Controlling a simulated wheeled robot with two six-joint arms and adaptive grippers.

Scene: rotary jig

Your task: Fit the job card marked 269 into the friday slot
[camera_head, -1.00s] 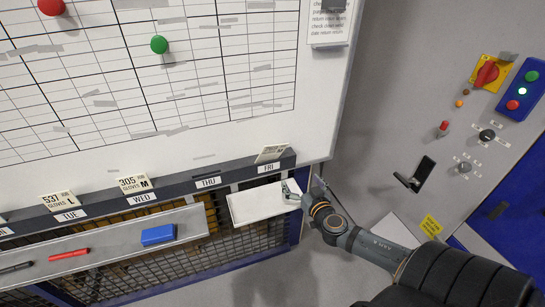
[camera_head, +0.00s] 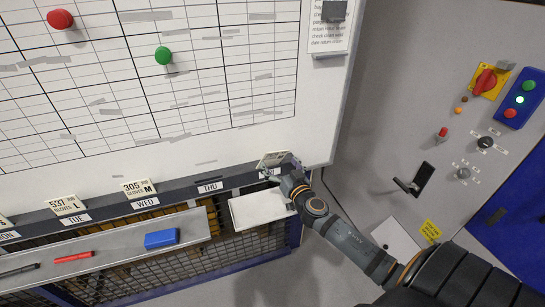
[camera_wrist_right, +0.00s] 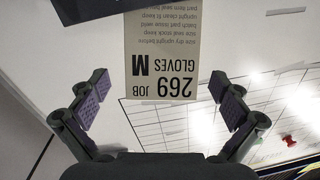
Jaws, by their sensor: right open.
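The job card marked 269 (camera_wrist_right: 163,62), a cream card reading GLOVES M, shows upside down in the right wrist view. In the head view the card (camera_head: 273,159) stands at the rail above the FRI label (camera_head: 268,173), partly covered by my gripper. How deep it sits in the friday slot I cannot tell. My right gripper (camera_head: 287,174) is open at the card. In the wrist view its two fingers are on either side of the card, with a gap on each side. My left gripper is not in view.
The dark rail (camera_head: 107,208) holds cards 537 (camera_head: 68,204) and 305 (camera_head: 138,188) at TUE and WED. A white plate (camera_head: 262,208) is below the rail. A tray (camera_head: 110,250) carries markers and a blue eraser (camera_head: 160,239). A control panel is at right.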

